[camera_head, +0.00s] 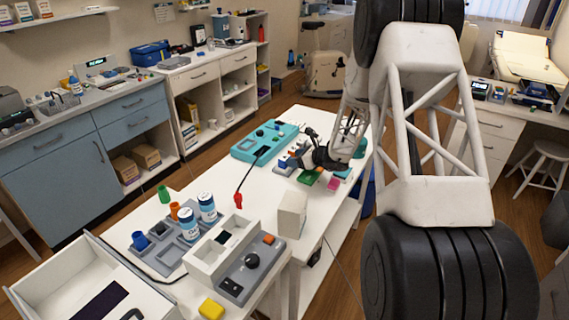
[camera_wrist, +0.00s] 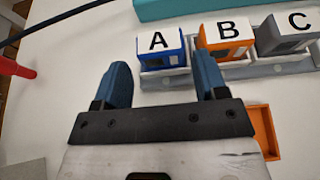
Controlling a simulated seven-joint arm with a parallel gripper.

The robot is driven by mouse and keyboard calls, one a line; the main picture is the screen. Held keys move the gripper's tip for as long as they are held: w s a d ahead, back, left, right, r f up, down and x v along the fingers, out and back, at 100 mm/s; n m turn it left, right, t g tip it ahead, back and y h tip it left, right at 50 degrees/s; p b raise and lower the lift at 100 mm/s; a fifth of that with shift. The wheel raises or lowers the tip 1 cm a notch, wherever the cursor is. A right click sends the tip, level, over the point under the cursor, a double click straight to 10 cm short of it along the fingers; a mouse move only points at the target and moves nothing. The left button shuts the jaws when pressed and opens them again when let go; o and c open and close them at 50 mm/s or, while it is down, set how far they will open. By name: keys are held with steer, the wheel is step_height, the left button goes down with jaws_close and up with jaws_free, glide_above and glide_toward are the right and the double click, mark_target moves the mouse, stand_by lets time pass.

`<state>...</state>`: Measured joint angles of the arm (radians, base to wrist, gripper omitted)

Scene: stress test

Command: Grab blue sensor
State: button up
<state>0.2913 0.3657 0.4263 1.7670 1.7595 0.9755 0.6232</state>
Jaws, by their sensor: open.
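The blue sensor (camera_wrist: 160,48) is a small blue block with a white top marked A. It sits at the left end of a grey rack (camera_wrist: 165,80) in the wrist view. My gripper (camera_wrist: 161,78) is open, its two blue fingers apart with nothing between them. The blue sensor stands just beyond the fingertips, roughly centred between them; the right fingertip appears close to the sensor's right side. I cannot tell whether they touch. In the head view, the sensors are small beside the dark end of my arm, and my fingers are not clear.
An orange block marked B (camera_wrist: 225,35) and a grey block marked C (camera_wrist: 287,32) stand right of the blue sensor. A teal case (camera_head: 266,141) lies behind the rack. An orange tray (camera_wrist: 267,133) and a red probe (camera_wrist: 14,67) with a black cable are nearby.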

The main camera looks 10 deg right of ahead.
steer(key=shift+x, duration=1.75)
steer(key=shift+f, duration=0.1)
steer(key=c, duration=0.6)
